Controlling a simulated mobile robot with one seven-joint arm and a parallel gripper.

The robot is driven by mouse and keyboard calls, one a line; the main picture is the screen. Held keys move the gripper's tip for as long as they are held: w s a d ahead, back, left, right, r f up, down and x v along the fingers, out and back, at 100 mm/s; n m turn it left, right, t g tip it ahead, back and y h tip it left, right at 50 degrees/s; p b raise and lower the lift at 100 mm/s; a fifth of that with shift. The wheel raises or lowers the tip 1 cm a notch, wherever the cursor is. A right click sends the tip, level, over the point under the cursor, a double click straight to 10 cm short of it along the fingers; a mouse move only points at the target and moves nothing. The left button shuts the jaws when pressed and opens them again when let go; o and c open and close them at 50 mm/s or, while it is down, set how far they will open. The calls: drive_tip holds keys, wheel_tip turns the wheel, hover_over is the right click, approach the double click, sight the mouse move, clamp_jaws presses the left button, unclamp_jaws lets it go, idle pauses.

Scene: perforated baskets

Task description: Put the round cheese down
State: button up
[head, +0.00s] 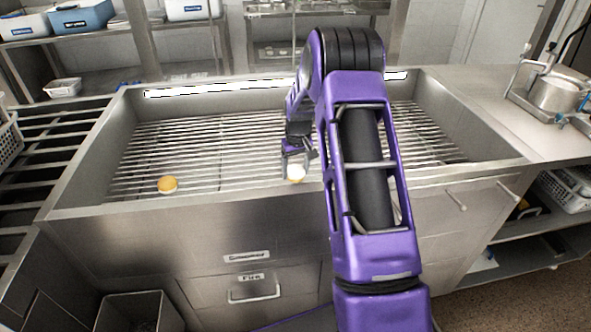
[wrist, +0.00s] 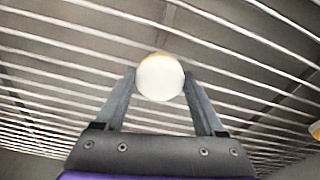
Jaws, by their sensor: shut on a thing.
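A round cheese, white with a yellow-orange edge, is between the fingers of my gripper (head: 297,162). It shows in the head view (head: 296,174) and in the wrist view (wrist: 160,78). My gripper is shut on it, with one finger on each side in the wrist view (wrist: 160,92). The cheese is over the metal bars of the sink-like basin (head: 150,210), near its front wall. I cannot tell whether it touches the bars. A second round piece (head: 167,184), orange-yellow on top, lies on the bars to the left. Part of it shows at the right edge of the wrist view (wrist: 316,131).
The bars between the two round pieces are clear. My arm hides part of the basin's right side. A steel pot (head: 556,93) stands on the right counter. A slatted rack (head: 50,135) and a white basket (head: 8,140) are at the left.

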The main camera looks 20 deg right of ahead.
sight(297, 173)
drive_tip(key=shift+f, duration=0.2)
drive_tip(key=o, duration=1.5)
drive_tip(key=shift+r, duration=0.1)
drive_tip(key=shift+o, duration=0.2)
wheel_tip(297, 173, up, 12)
drive_tip(key=s+p, duration=0.1)
drive_tip(key=shift+s+p, duration=0.2)
drive_tip(key=shift+p, duration=0.15)
drive_tip(key=shift+a+r, duration=0.1)
